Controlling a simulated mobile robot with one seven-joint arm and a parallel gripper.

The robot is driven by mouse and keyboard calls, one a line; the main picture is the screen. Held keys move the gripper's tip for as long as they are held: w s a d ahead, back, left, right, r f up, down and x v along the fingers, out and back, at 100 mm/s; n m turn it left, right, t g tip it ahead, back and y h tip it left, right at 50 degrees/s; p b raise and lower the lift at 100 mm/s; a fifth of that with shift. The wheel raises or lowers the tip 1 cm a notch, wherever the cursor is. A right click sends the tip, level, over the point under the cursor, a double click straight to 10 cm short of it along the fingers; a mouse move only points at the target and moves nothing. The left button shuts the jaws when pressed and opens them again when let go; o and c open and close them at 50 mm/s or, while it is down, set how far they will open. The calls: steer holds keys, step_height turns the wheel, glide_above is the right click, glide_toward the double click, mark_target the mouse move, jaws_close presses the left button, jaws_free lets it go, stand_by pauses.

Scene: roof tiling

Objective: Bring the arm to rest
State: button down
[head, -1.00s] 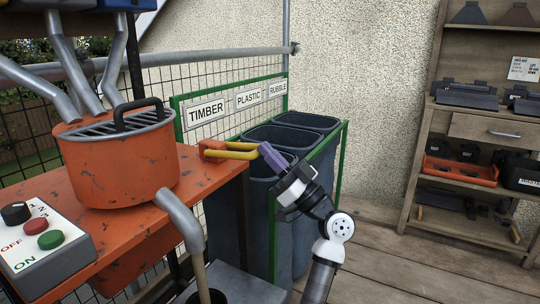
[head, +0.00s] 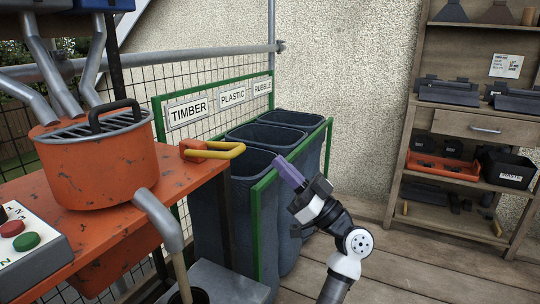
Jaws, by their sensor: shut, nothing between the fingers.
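My gripper (head: 280,163) has purple fingers that are closed together with nothing between them. It points up and to the left, in front of the green frame of the bins. My arm rises from the lower edge, bent at the wrist. A yellow handle (head: 231,152) with a red block sticks out from the orange bench, to the left of the fingertips. A gap shows in the picture between the handle and my fingers.
The orange mixer tub (head: 95,165) and the button box (head: 27,252) stand at left. Dark bins (head: 262,135) stand behind my gripper under the TIMBER, PLASTIC and RUBBLE signs. A wooden shelf (head: 462,128) is at right. The plank floor (head: 410,262) between is clear.

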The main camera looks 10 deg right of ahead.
steer(key=shift+s+d+f, duration=0.2)
steer(key=shift+d, duration=0.05)
